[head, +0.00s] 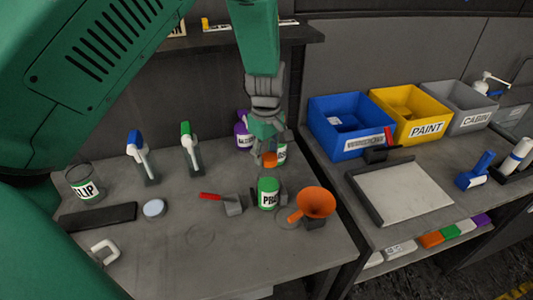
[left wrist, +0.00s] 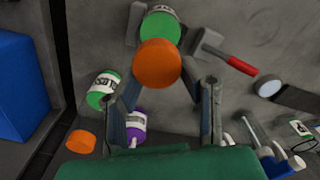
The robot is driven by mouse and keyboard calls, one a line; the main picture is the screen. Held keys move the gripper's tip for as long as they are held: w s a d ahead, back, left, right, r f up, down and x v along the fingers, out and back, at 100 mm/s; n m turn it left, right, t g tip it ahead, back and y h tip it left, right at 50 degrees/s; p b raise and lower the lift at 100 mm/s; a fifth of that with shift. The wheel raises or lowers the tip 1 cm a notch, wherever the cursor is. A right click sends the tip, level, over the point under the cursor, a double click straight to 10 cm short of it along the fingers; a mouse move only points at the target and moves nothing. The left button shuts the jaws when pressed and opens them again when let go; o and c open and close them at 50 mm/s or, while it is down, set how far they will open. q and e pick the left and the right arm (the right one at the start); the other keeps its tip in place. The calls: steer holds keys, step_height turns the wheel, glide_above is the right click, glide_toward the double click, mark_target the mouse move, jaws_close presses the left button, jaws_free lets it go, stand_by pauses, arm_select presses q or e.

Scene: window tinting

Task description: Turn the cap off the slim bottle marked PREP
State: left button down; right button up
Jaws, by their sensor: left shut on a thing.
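My left gripper (head: 268,158) points down over the back middle of the workbench, shut on an orange cap (head: 270,161). The cap fills the space between the fingers in the left wrist view (left wrist: 158,62). Whether it sits on a bottle cannot be told, as nothing beneath it shows clearly. A green and white container (head: 268,192), its label starting "PR", stands upright just in front of the gripper. The rest of its label cannot be read, so I cannot tell if it is the PREP bottle. It appears next to the cap in the left wrist view (left wrist: 160,24). My right gripper is not in view.
An orange funnel (head: 316,202) stands right of the green container. A red-handled scraper (head: 233,205) lies left. A purple bottle (head: 243,137) and another green-white bottle (left wrist: 104,88) stand close to the gripper. A second orange piece (left wrist: 80,141) lies beyond.

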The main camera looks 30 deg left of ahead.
arm_select(q)
steer(key=c, duration=1.1)
jaws_free()
steer(key=shift+w, duration=0.2)
steer(key=shift+o, duration=0.2)
steer(key=m, duration=0.6)
steer(key=shift+d, duration=0.1)
steer(key=m, duration=0.4)
steer(key=shift+m, duration=0.3)
steer(key=m, duration=0.3)
jaws_close()
steer(key=n, duration=0.6)
steer(key=shift+s+n, duration=0.1)
steer(key=shift+n, duration=0.2)
steer(key=n, duration=0.7)
